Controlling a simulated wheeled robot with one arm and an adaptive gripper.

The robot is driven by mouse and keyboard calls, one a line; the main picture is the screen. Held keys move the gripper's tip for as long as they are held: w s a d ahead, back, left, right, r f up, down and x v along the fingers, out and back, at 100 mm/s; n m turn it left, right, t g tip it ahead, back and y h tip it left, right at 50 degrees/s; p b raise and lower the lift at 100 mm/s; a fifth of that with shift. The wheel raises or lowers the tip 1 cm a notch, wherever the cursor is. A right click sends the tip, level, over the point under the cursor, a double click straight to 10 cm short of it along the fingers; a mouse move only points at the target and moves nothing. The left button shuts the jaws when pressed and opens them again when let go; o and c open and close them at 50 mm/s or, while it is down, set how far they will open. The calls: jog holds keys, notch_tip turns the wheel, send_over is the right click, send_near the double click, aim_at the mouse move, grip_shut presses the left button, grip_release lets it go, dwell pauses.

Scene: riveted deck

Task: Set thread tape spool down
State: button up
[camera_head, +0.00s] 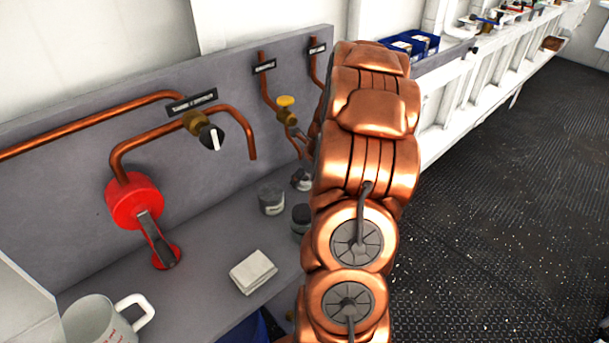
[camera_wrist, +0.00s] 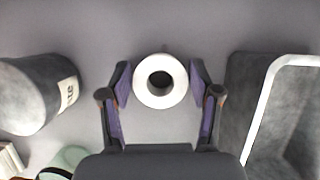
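The thread tape spool (camera_wrist: 141,94) is a white ring with a dark centre hole in the wrist view. It sits between the purple-padded fingers of my gripper (camera_wrist: 160,82), near their tips. The pads meet its left and right sides, with hardly any gap visible. A grey surface (camera_wrist: 180,25) lies behind the spool; whether the spool touches it cannot be told. In the head view my copper-coloured arm hides the gripper and the spool.
In the wrist view a grey labelled jar (camera_wrist: 30,95) stands left and a dark, light-rimmed bin (camera_wrist: 262,110) right.

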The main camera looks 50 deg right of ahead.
jog(key=shift+o, duration=1.1)
jog(key=shift+b+v, duration=0.8)
jog(key=shift+v, duration=3.15)
